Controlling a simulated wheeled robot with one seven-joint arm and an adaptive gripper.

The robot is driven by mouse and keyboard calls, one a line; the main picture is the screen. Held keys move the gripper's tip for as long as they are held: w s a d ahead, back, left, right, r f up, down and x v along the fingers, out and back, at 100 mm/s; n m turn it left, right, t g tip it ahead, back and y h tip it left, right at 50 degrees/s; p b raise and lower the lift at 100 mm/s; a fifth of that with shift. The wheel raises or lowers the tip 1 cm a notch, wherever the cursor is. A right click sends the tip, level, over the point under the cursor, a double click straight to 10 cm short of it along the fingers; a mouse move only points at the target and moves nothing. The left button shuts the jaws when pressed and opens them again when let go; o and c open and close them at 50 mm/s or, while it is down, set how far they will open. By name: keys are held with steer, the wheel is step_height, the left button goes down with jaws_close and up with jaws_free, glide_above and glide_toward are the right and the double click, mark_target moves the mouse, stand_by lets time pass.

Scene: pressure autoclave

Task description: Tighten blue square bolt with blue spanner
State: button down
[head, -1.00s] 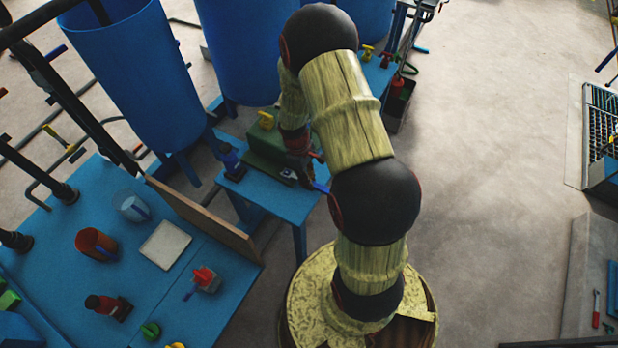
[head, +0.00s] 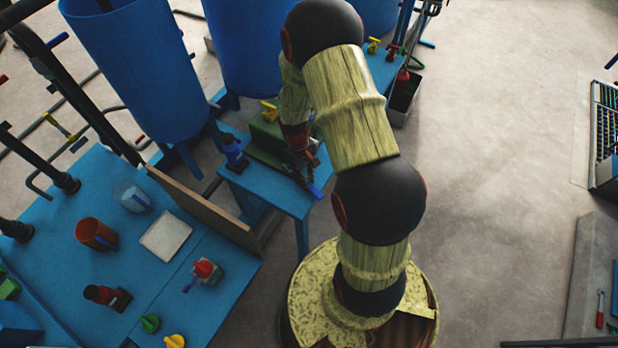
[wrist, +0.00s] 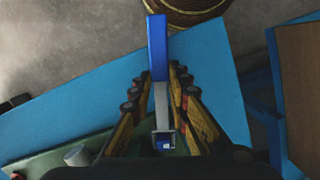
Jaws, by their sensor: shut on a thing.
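The blue spanner (wrist: 158,62) lies between the two yellow-and-black fingers of my gripper (wrist: 160,95) in the wrist view. Its blue handle points away, and its grey square-holed head is near me. A small blue face, the blue square bolt (wrist: 165,145), shows inside the head's opening, over the green block (wrist: 70,155). How deep the head sits on it cannot be told. In the head view, my gripper (head: 302,168) is above the small blue table, with the spanner's blue handle (head: 315,190) jutting toward the table's front edge.
The small blue table (head: 285,195) carries the green block with a yellow handle (head: 269,112) and a blue fitting (head: 234,153). Tall blue tanks (head: 140,75) stand behind it. A larger blue table (head: 60,235) with a brown upright board (head: 200,210) stands to the left.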

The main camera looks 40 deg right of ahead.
steer(key=shift+w+a+m+y+b, duration=0.15)
steer(key=shift+a+m+b, duration=0.1)
steer(key=shift+a+m, duration=0.55)
steer(key=shift+w+a+m+y+b, duration=0.1)
steer(key=shift+a+m+y+b, duration=0.1)
steer(key=shift+a+m, duration=0.55)
steer(key=shift+w+a+m+b, duration=0.3)
steer(key=shift+a+m, duration=0.2)
steer(key=shift+m, duration=0.65)
steer(key=shift+w+a+r+m+y+p, duration=0.15)
steer(key=shift+w+a+m+p, duration=0.15)
steer(key=shift+m, duration=0.2)
steer(key=shift+w+a+f+m+y+p, duration=0.1)
steer(key=shift+a+m+p, duration=0.05)
steer(key=shift+a+m, duration=0.3)
steer(key=shift+w+a+m+t+y+p, duration=0.15)
steer(key=shift+w+a+m+t+p, duration=0.25)
steer(key=shift+m, duration=0.6)
steer(key=shift+w+a+m+t+y+p, duration=0.2)
steer(key=shift+w+a+m, duration=0.3)
steer(key=shift+w+m, duration=0.35)
steer(key=shift+w+a+m+p, duration=0.35)
steer(key=shift+w+m, duration=0.2)
steer(key=shift+m, duration=0.35)
steer(key=shift+w+a+m+p, duration=0.3)
steer(key=shift+w+m, duration=0.2)
steer(key=shift+m, duration=0.4)
steer(key=shift+r, duration=0.2)
steer(key=shift+r+p, duration=2.1)
steer(key=shift+r, duration=0.2)
